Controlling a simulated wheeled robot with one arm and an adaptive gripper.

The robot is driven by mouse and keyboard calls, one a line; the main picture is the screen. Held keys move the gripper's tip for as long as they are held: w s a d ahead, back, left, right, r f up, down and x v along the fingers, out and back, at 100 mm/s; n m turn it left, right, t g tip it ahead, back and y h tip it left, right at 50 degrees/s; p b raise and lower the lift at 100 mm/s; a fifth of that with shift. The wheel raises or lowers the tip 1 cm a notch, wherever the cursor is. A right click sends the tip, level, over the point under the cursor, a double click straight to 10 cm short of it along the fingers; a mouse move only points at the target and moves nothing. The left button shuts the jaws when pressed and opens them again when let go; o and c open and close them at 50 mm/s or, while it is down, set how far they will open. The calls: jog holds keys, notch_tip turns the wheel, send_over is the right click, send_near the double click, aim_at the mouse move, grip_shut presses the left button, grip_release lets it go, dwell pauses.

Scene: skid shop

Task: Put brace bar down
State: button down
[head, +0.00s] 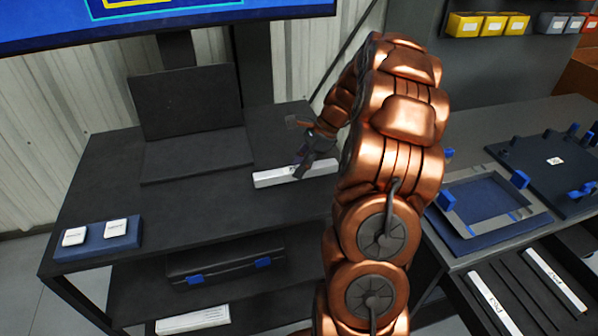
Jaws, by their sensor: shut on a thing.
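The brace bar (272,178) is a long white bar with dark marks on its side. It lies level at the surface of the dark table (110,180), right of the middle. I cannot tell whether it touches the table. My gripper (300,172) is over the bar from above and shut on it. My copper-coloured arm covers the area right of the bar, and the bar's right end is close to it.
A dark laptop-like panel (195,105) stands behind the bar. A blue tray with white blocks (100,238) sits front left. A black case (225,262) is on the shelf below. At right are a blue-clamped fixture (482,200) and more white bars (555,280).

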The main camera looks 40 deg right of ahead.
jog(key=shift+f+p, duration=0.45)
jog(key=shift+f, duration=0.95)
jog(key=shift+f, duration=0.15)
jog(key=c, duration=0.8)
grip_release()
jog(key=shift+c, duration=0.2)
